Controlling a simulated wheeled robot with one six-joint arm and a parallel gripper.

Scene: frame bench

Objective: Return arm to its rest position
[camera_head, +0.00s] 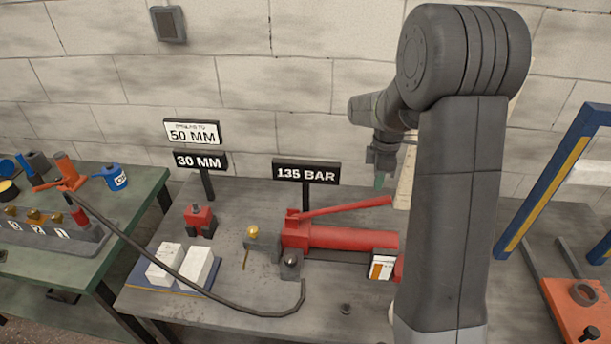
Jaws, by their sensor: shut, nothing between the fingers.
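My arm rises in the right half of the view, bent at the elbow, with its wrist turned down. My gripper (379,181) hangs small above the bench behind the red hand pump (350,238). It is shut and holds nothing. It appears apart from the bench and the pump. My upper arm hides part of the bench and the pump's right end.
The grey bench (240,325) carries a red block (200,220), white blocks (198,266) and signs, including "135 BAR" (306,172). A dark hose (180,280) reaches from the green bench (140,185). A blue frame (550,180) stands right. The brick wall is behind.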

